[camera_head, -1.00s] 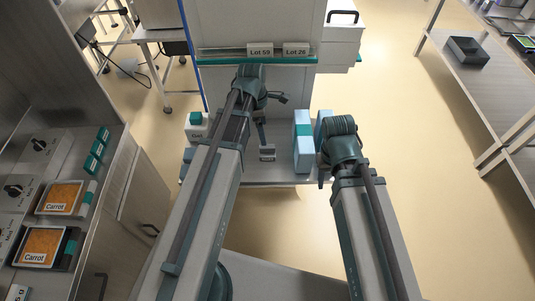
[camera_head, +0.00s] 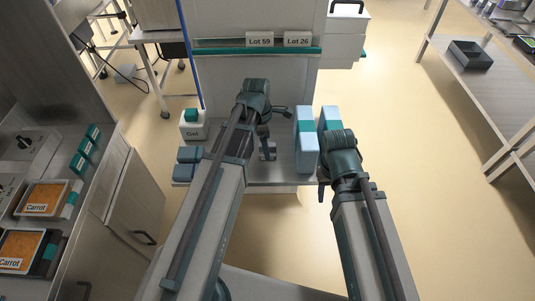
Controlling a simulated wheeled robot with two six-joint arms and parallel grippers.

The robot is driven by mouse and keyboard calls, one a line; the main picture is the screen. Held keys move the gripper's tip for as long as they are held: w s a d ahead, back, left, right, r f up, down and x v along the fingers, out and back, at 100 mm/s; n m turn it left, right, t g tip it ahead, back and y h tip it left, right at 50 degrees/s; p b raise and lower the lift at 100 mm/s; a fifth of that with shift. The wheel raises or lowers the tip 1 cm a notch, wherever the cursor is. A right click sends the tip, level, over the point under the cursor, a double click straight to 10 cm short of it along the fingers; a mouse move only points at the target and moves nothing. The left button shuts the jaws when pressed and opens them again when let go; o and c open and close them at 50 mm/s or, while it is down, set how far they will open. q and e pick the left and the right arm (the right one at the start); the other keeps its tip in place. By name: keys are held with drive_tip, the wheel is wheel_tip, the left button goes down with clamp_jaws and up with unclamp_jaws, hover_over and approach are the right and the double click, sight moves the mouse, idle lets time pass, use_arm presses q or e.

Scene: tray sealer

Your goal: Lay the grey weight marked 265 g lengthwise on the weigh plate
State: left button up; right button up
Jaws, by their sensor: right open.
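I cannot make out the grey weight marked 265 g or the weigh plate in this view. My right gripper (camera_head: 322,190) is at the right end of the low grey shelf, beside the blue-and-white packs; it is open, with only part of its fingers showing below the wrist. My left arm reaches over the middle of the shelf. Its gripper (camera_head: 268,152) is small and partly hidden by the wrist, so its jaws cannot be read.
Blue-and-white packs (camera_head: 306,145) stand upright on the shelf (camera_head: 285,178). A white Gel box (camera_head: 192,126) and blue blocks (camera_head: 188,158) are at its left. Carrot trays (camera_head: 47,197) lie on the left counter. A dark bin (camera_head: 469,54) sits on the right bench. Open floor lies between.

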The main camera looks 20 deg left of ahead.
use_arm(q)
wheel_tip(320, 180, down, 2)
drive_tip(key=shift+d+f+b, duration=0.15)
drive_tip(key=shift+f+b, duration=0.1)
drive_tip(key=shift+b, duration=0.45)
drive_tip(key=shift+r, duration=0.1)
use_arm(e)
wheel_tip(320, 180, down, 2)
drive_tip(key=shift+f, duration=0.15)
use_arm(q)
clamp_jaws()
drive_tip(key=shift+r, duration=0.15)
